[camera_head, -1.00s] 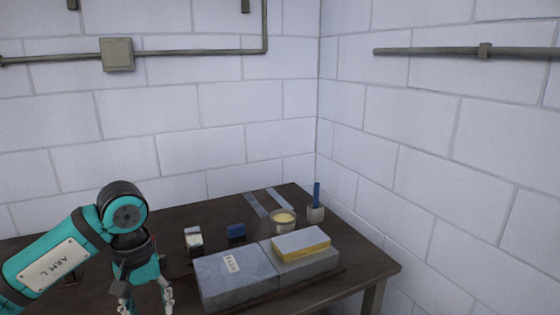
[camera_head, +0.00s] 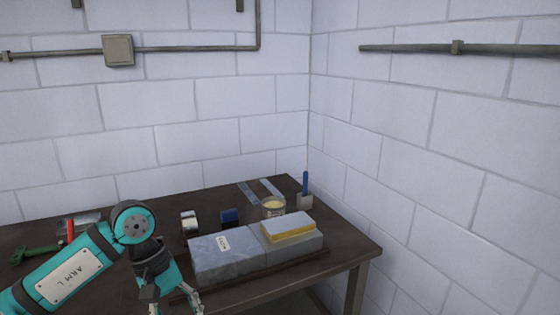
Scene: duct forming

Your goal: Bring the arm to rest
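My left arm (camera_head: 68,278), labelled "ARM L", comes in from the lower left. Its gripper (camera_head: 178,308) points down at the bottom edge of the picture, in front of the table and left of the grey blocks. The fingertips are cut off by the frame, so its opening and anything between the fingers are hidden. My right arm and gripper are not in view.
The dark table (camera_head: 335,262) holds grey blocks (camera_head: 225,260), a yellow-and-white sponge-like block (camera_head: 288,228), a tin (camera_head: 273,206), a roll (camera_head: 189,222), a blue block (camera_head: 230,217), metal strips (camera_head: 248,194), a blue-handled brush (camera_head: 305,190) and a green-handled tool (camera_head: 35,253). White block walls stand behind.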

